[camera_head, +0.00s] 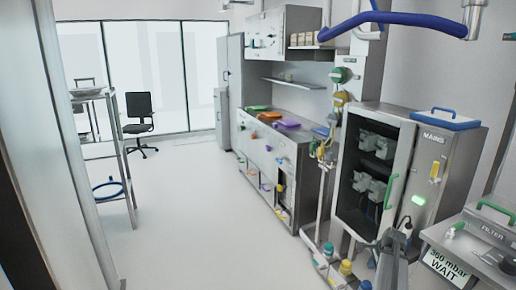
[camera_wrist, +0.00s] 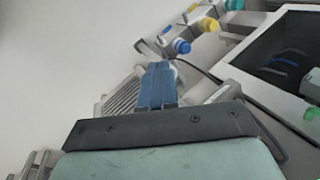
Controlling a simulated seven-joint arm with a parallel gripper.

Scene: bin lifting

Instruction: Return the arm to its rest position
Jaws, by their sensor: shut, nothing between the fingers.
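My gripper (camera_wrist: 158,75) shows in the wrist camera view as two blue fingers side by side, pressed together with nothing between them. They extend from a dark bracket at the bottom of that view. Behind the fingertips is a grey ribbed part (camera_wrist: 122,98), not touching them as far as I can tell. I cannot clearly make out the gripper in the head camera view, so the arm's full pose is hidden.
The steel cabinet (camera_head: 436,150) with a glass door and green handle stands at right; its dark window (camera_wrist: 285,50) shows in the wrist view. Capped fittings (camera_head: 346,268) stand low beside it. The filter unit (camera_head: 480,240) is at lower right. The white floor (camera_head: 190,220) is open.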

